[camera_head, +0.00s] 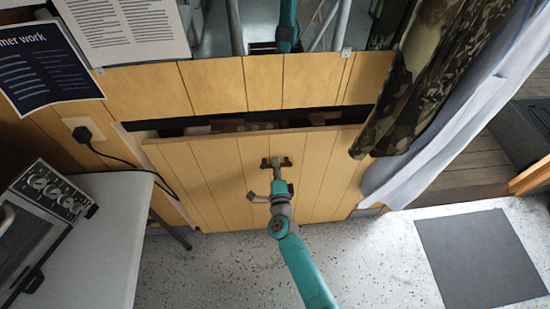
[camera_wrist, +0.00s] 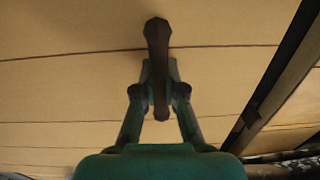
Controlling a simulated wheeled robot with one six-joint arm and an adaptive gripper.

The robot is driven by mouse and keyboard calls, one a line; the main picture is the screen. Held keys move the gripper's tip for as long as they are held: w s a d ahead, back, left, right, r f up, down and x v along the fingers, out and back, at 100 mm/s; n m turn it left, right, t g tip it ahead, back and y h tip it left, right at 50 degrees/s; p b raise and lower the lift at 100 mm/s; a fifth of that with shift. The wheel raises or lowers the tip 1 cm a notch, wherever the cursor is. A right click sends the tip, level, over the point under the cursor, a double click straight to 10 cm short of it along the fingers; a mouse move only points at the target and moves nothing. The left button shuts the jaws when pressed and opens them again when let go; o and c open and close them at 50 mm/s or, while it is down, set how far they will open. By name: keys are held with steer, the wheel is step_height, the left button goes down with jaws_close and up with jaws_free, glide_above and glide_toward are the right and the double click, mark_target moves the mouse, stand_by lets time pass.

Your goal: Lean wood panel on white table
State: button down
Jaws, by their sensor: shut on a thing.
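The wood panel (camera_head: 220,175) is a wide board of light vertical planks, with its top edge tipped out from the plank wall. A dark handle (camera_head: 265,163) sits on its upper middle. My gripper (camera_head: 279,172) is shut on this handle from the front. In the wrist view my gripper (camera_wrist: 160,88) closes around the dark handle (camera_wrist: 156,32), with the panel (camera_wrist: 70,80) filling the background. The white table (camera_head: 118,235) stands at the left, apart from the panel. The panel's lower right is partly behind the curtain.
A dark gap (camera_head: 310,118) with items inside shows behind the panel's top. An oven-like appliance (camera_head: 40,225) stands on the table. A plug and cable (camera_head: 84,134) hang beside it. Camouflage and white curtains (camera_head: 425,80) hang at right. A dark mat (camera_head: 480,258) lies on open speckled floor.

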steer(key=shift+r, duration=0.2)
steer(key=shift+s+d+r, duration=0.15)
steer(key=shift+s+d, duration=0.1)
steer(key=shift+s, duration=0.55)
steer(key=shift+s+d+r, duration=0.15)
steer(key=shift+s+d, duration=0.1)
steer(key=shift+s, duration=0.7)
steer(key=shift+s+d+r, duration=0.15)
steer(key=shift+s, duration=0.35)
steer(key=shift+s+d+r, duration=0.1)
steer(key=shift+s+d, duration=0.1)
steer(key=shift+s, duration=0.35)
steer(key=shift+s+d+r, duration=0.15)
steer(key=shift+s, duration=0.35)
